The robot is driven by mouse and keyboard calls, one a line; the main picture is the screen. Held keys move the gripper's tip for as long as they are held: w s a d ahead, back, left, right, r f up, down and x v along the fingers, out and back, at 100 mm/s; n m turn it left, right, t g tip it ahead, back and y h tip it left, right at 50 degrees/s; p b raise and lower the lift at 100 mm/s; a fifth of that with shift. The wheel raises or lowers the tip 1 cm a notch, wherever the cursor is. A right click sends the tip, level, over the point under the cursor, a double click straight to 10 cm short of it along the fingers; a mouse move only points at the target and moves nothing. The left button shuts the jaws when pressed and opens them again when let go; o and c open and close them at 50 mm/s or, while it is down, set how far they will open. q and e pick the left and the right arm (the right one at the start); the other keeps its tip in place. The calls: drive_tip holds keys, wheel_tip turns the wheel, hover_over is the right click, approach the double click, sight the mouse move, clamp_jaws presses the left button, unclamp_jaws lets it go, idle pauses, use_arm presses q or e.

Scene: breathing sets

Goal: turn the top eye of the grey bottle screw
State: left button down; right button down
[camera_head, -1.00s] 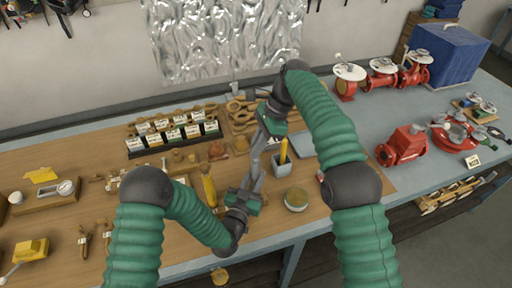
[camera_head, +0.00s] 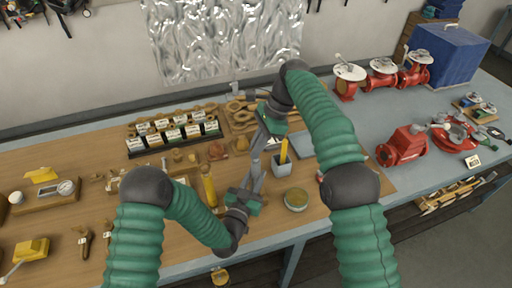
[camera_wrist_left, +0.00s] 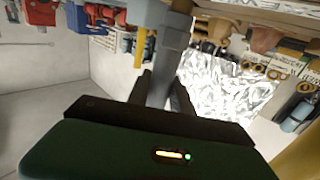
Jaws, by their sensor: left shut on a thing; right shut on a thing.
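The grey bottle screw (camera_head: 257,164) is held off the table between my two grippers, slanting in the head view. My left gripper (camera_head: 249,187) is shut on its lower end. My right gripper (camera_head: 266,134) is shut on its upper end, and its jaws hide most of the top eye. In the left wrist view the grey body of the bottle screw (camera_wrist_left: 171,62) rises between the two dark fingers of my left gripper (camera_wrist_left: 161,90). The threads and the exact turn of the eye are too small to tell.
A grey cup (camera_head: 282,169) with a yellow tool stands just right of the bottle screw. A round tin (camera_head: 296,199) is near the front edge, and a yellow bottle (camera_head: 209,188) stands left. Labelled boxes (camera_head: 174,138) are behind. Red valves (camera_head: 402,146) stand on the right-hand bench.

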drive_tip(key=shift+w+d+f, duration=0.1)
drive_tip(key=shift+d+f, duration=0.1)
drive_tip(key=c, duration=1.5)
unclamp_jaws()
drive_tip(key=shift+a, duration=0.1)
drive_tip(key=shift+c, duration=0.2)
drive_tip(key=shift+r, duration=0.1)
drive_tip(key=shift+a, duration=0.1)
drive_tip(key=shift+r, duration=0.1)
